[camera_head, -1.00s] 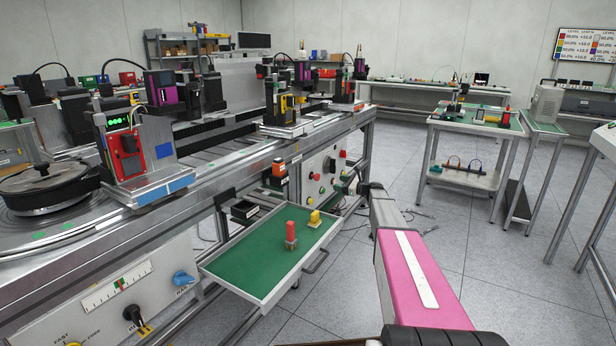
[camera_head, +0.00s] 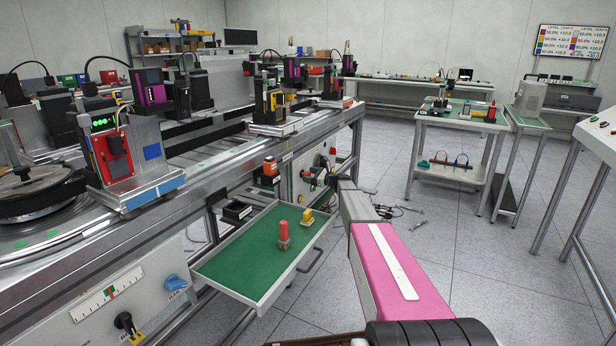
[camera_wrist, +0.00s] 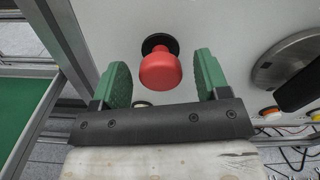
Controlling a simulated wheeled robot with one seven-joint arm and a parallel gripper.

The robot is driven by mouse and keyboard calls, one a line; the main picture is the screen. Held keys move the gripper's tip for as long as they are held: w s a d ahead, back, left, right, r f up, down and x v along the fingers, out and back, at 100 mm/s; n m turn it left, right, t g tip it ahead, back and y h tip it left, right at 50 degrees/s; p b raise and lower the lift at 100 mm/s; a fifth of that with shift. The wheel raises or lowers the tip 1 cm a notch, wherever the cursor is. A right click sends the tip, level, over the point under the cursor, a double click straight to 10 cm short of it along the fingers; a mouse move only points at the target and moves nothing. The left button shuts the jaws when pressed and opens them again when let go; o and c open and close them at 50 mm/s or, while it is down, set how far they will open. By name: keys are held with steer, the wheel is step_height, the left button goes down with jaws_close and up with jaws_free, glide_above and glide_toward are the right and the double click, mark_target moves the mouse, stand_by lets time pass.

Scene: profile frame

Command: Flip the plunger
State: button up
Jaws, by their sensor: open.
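A red round-headed knob (camera_wrist: 160,70) on a black round base sticks out from a pale panel in the wrist view. It looks like a plunger or push button; I cannot tell which. My gripper (camera_wrist: 162,76) is open, with one green finger on each side of the knob and a gap on both sides. I cannot tell whether the knob lies at fingertip depth. In the head view, my pink arm reaches to the control panel (camera_head: 297,190) under the bench, and the gripper is small and unclear there.
A black handle on a grey disc (camera_wrist: 288,72) is right of my gripper in the wrist view. A pulled-out green tray (camera_head: 240,262) holds a red piece (camera_head: 283,232) and a yellow piece (camera_head: 307,216). Cables lie on the floor; the aisle at right is open.

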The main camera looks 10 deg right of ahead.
steer(key=shift+w+a, duration=0.4)
steer(key=shift+a, duration=0.1)
jaws_close()
steer(key=v, duration=0.3)
steer(key=shift+s+d, duration=0.15)
jaws_free()
steer(key=v, duration=1.1)
